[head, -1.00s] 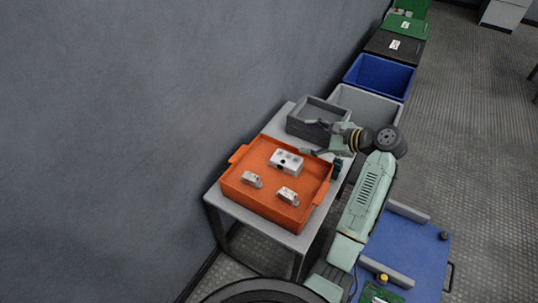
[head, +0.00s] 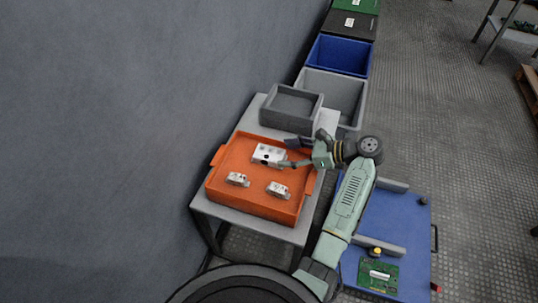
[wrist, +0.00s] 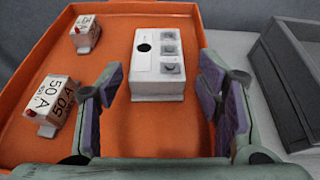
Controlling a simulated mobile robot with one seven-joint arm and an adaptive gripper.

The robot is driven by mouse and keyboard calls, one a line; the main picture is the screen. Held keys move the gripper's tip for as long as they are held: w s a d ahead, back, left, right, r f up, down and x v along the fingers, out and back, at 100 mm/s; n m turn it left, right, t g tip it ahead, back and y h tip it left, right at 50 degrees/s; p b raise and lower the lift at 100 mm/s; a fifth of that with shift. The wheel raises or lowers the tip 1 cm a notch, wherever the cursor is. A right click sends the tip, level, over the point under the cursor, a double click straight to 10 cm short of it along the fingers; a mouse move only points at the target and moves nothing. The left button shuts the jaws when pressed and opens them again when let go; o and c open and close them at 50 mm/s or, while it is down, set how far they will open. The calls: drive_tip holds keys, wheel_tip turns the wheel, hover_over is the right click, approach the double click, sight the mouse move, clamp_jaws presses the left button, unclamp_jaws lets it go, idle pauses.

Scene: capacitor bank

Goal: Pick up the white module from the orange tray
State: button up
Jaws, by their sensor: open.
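The white module (head: 268,154) lies at the back of the orange tray (head: 250,207). In the wrist view the white module (wrist: 157,64) has a dark round hole and several grey square fittings on top. My gripper (head: 293,154) is at the tray's right side, next to the module. In the wrist view my gripper (wrist: 162,95) is open, with its purple-padded fingers on either side of the module's near end.
Two small white fuse blocks marked 50 A, a near-left one (wrist: 50,104) and a farther one (wrist: 85,35), sit in the tray. A grey open box (head: 291,105) stands behind the tray on the grey table (head: 253,230). A wall runs along the left.

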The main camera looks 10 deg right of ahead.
sight(271, 153)
drive_tip(key=p+x, duration=0.1)
drive_tip(key=x, duration=0.4)
drive_tip(key=shift+a, duration=0.25)
drive_tip(key=shift+r, duration=0.1)
drive_tip(key=c, duration=1.2)
